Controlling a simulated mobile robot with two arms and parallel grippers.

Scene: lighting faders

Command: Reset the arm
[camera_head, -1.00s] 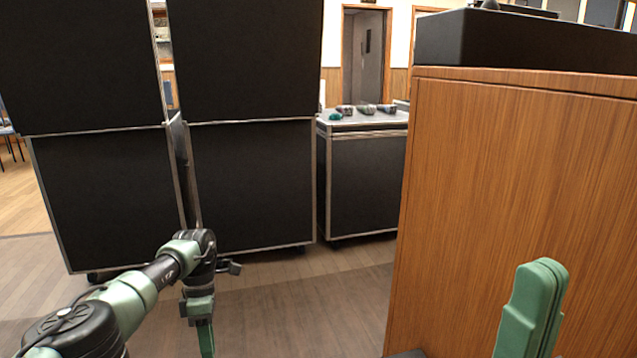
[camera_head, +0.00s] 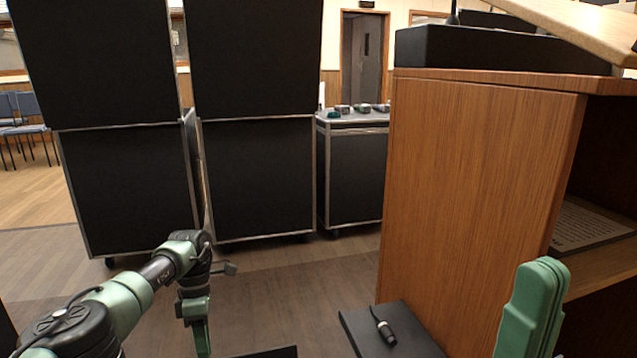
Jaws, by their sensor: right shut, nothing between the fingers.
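My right gripper (camera_head: 538,290) stands upright at the lower right, its green fingers closed together with nothing between them. It shows in front of the open side of a wooden lectern (camera_head: 475,190). My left arm comes in from the lower left and bends down. My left gripper (camera_head: 199,335) points down at the bottom edge, green and partly cut off by the frame, so its fingertips are hidden. No object shows in it.
Black wheeled cases (camera_head: 130,190) stand ahead at the left, and a lower case (camera_head: 352,175) carries small items. A black box (camera_head: 490,50) sits on the lectern. A dark platform (camera_head: 420,345) with a small black device (camera_head: 386,332) lies low. Wooden floor (camera_head: 270,280) is clear between.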

